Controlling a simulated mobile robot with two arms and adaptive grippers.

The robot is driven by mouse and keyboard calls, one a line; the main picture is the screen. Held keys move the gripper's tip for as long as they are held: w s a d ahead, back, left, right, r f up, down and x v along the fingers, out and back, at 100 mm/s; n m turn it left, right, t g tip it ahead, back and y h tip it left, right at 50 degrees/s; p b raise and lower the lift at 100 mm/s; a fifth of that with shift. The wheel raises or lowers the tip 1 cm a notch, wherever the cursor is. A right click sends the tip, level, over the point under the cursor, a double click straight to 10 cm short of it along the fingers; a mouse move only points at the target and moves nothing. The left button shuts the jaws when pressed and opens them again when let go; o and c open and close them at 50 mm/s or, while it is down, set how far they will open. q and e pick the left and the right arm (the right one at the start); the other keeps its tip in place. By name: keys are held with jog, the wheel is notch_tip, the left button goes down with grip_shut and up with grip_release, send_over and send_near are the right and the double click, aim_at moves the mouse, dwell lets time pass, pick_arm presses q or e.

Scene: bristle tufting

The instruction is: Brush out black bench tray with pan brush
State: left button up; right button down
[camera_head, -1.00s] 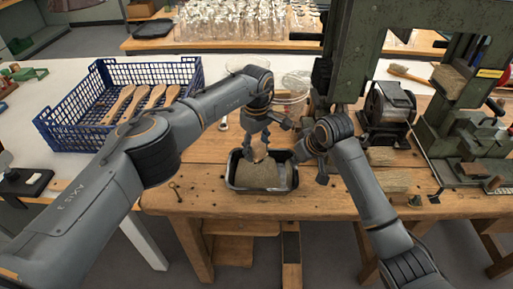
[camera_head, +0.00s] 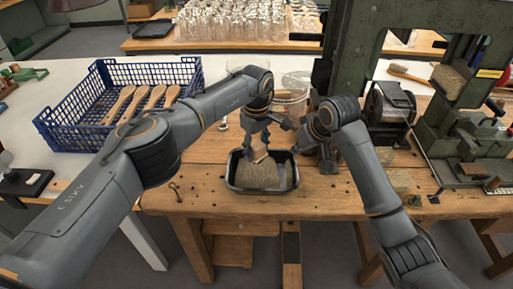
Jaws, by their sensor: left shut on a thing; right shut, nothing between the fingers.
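The black bench tray (camera_head: 232,184) sits on the wooden bench in the middle of the view. A tan, bristly mass (camera_head: 260,176) lies inside it; I cannot tell whether it is the pan brush's bristles or loose fibre. My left gripper (camera_head: 258,151) reaches down over the tray and is shut on the pan brush, whose wooden handle (camera_head: 261,157) shows just below the fingers.
A blue crate (camera_head: 75,125) with several wooden brush handles stands at the left. A clear container (camera_head: 293,93) stands behind the tray. Green machinery (camera_head: 358,45) rises at the back right.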

jog(key=v, duration=1.2)
jog(key=shift+f, duration=0.2)
